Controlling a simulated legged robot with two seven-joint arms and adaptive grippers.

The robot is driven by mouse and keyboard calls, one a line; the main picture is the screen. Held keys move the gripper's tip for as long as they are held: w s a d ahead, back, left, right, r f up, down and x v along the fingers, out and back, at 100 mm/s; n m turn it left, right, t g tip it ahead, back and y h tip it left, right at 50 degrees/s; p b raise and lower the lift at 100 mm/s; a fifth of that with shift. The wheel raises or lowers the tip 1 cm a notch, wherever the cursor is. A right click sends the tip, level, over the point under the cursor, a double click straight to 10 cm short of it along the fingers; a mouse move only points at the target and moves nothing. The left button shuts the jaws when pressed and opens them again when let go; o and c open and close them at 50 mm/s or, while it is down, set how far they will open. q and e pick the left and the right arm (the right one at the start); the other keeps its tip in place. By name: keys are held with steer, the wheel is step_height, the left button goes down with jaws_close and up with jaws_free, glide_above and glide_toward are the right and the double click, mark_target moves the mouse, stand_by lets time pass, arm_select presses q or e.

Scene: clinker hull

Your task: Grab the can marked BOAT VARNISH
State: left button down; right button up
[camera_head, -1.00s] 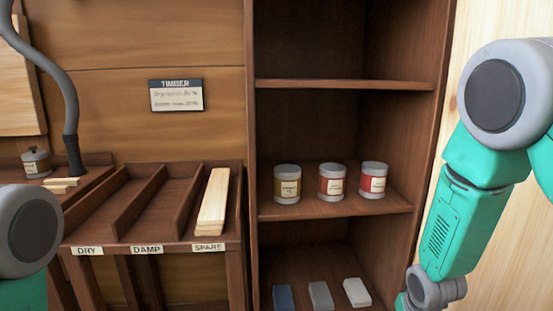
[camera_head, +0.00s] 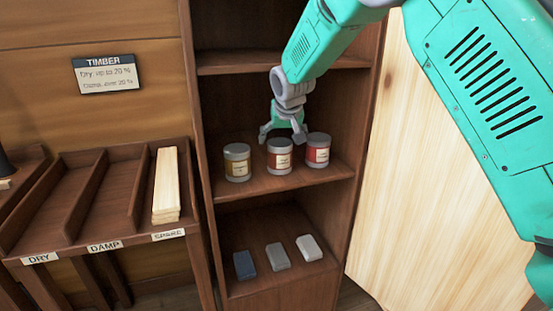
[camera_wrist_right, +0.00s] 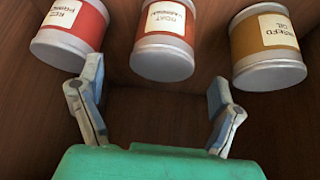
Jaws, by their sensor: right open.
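The can marked BOAT VARNISH (camera_head: 279,158) is the middle one of three on the cabinet's middle shelf, red with a pale label and grey rims. In the right wrist view the can (camera_wrist_right: 164,45) appears upside down, just beyond the fingers and roughly centred between them. My right gripper (camera_head: 282,134) is open and empty, above and close to the middle can. Its two fingers also show apart in the right wrist view (camera_wrist_right: 157,82), and no contact with the can shows. My left gripper is not in view.
A brownish-yellow can (camera_head: 237,163), its label partly readable as an oil, stands left of the middle can. A red can (camera_head: 317,151) labelled as a red primer stands right. Several blocks (camera_head: 278,257) lie on the shelf below. The upper shelf (camera_head: 230,64) runs above the gripper.

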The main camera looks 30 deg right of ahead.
mark_target(281, 144)
steer(key=shift+w+d+f, duration=0.25)
steer(key=shift+f, duration=0.3)
steer(key=x, duration=0.3)
steer(key=b+x, duration=0.1)
steer(key=shift+w+a+f, duration=0.25)
steer(key=shift+w+f, duration=0.05)
steer(key=shift+f, duration=0.1)
steer(key=shift+s+r, duration=0.1)
steer(key=c, duration=1.6)
